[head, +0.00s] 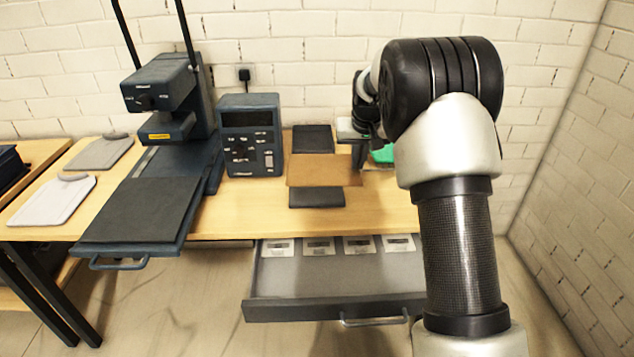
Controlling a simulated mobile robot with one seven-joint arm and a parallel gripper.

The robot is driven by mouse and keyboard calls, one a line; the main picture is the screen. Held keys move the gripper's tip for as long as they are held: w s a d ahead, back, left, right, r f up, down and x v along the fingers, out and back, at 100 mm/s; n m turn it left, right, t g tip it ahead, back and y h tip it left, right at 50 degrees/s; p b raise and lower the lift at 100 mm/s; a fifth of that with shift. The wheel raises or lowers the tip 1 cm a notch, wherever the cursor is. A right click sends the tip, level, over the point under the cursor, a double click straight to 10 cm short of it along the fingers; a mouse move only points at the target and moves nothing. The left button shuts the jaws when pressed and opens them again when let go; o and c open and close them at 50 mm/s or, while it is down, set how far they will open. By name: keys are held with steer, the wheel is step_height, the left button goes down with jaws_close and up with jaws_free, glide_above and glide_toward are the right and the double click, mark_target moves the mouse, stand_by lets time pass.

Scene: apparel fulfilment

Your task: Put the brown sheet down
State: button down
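The brown sheet (323,171) is a flat tan-brown rectangle in the middle of the head view, level or nearly so. It lies across a dark mat (317,198) on the wooden table, with dark parts showing behind and in front of it. My gripper (358,156) is at the sheet's right edge, with a dark finger against it, and appears shut on that edge. The fingertips are small and partly hidden. I cannot tell whether the sheet touches the mat or hangs just above it.
A dark control box (251,135) and a heat press (165,100) stand to the left. A green item (383,154) is partly hidden behind my arm. An open drawer (333,280) with several white cards juts out below the table. Two light boards (50,203) (99,153) lie far left.

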mark_target(347, 156)
steer(key=w+f, duration=0.1)
steer(key=w, duration=0.2)
steer(key=w+a+f, duration=0.1)
steer(key=w+f, duration=0.1)
steer(key=w, duration=0.1)
steer(key=w+f, duration=0.1)
steer(key=w, duration=0.2)
steer(key=shift+w+a+f, duration=0.15)
steer(key=shift+w+a, duration=0.05)
steer(key=shift+w, duration=0.15)
steer(key=shift+w+f, duration=0.15)
steer(key=shift+f, duration=0.1)
step_height(347, 156, down, 10)
steer(key=shift+a+r+b, duration=0.1)
steer(key=shift+r+b, duration=0.15)
steer(key=shift+b, duration=0.05)
steer(key=shift+f, duration=0.1)
steer(key=shift+f, duration=0.15)
steer(key=c, duration=2)
jaws_free()
